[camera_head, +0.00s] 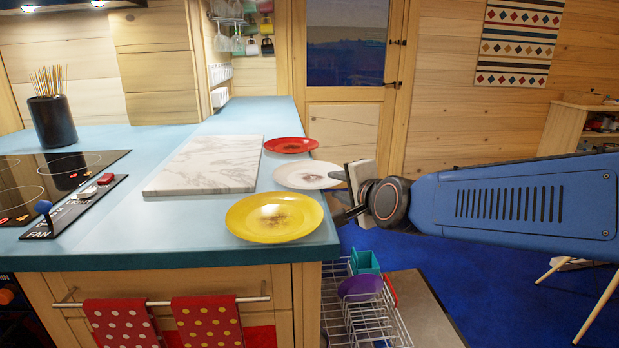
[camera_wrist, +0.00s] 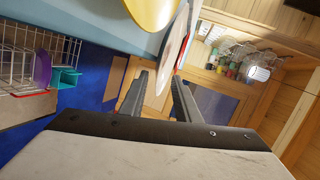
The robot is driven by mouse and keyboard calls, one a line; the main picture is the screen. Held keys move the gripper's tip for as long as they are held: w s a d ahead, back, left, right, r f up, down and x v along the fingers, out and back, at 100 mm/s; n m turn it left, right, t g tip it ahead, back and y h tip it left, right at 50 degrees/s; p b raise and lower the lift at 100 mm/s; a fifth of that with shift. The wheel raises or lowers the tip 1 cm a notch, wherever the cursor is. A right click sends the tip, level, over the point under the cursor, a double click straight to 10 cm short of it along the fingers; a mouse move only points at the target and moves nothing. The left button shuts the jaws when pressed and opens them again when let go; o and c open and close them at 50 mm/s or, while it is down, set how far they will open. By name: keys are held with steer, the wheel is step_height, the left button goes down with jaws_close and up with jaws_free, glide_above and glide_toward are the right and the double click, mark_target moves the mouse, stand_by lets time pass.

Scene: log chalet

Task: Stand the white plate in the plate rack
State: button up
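The white plate (camera_head: 308,175) lies flat on the blue counter, between a red plate (camera_head: 290,145) and a yellow plate (camera_head: 274,218). In the wrist view the white plate (camera_wrist: 174,48) shows nearly edge-on. My gripper (camera_head: 346,194) is at its right rim, over the counter's edge. In the wrist view my gripper (camera_wrist: 160,82) is open, and the plate's rim reaches between the spread fingers; I cannot tell whether either touches it. The white wire plate rack (camera_head: 362,322) stands low beside the counter. It holds a purple plate (camera_head: 360,288) and something red.
A teal box (camera_head: 364,262) sits at the rack's back. A marble board (camera_head: 207,165) lies left of the plates, with a hob (camera_head: 60,172) beyond. Spotted towels (camera_head: 207,322) hang on the counter front. Blue floor (camera_head: 430,262) is open to the right.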

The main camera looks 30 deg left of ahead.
mark_target(334, 185)
steer(key=shift+d+f+x, duration=0.1)
steer(key=shift+x, duration=1.25)
steer(key=shift+d+f+x, duration=0.1)
steer(key=shift+f+x, duration=0.05)
steer(key=shift+x, duration=1.2)
steer(key=shift+w, duration=0.1)
jaws_close()
